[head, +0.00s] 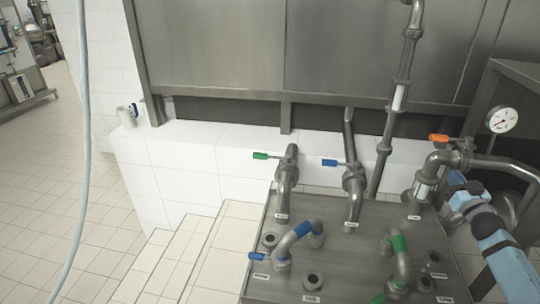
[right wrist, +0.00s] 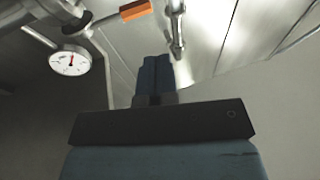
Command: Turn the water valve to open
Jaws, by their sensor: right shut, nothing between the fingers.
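Three pipe valves with coloured handles stand along the back of the metal panel: a green handle (head: 260,156), a blue handle (head: 329,162) and an orange handle (head: 438,138). The labels are too small to read, so I cannot tell from them which is the water valve. My right gripper (head: 456,178) is at the right, below the orange handle and beside its pipe, apart from the handle. In the right wrist view its dark blue fingers (right wrist: 155,72) are together and empty, with the orange handle (right wrist: 135,10) above and beyond them. My left gripper is not in view.
A round gauge (head: 502,119) stands on the right pipe, near my right arm. The metal panel (head: 335,250) carries bent pipes with a blue sleeve (head: 294,236) and a green sleeve (head: 398,243).

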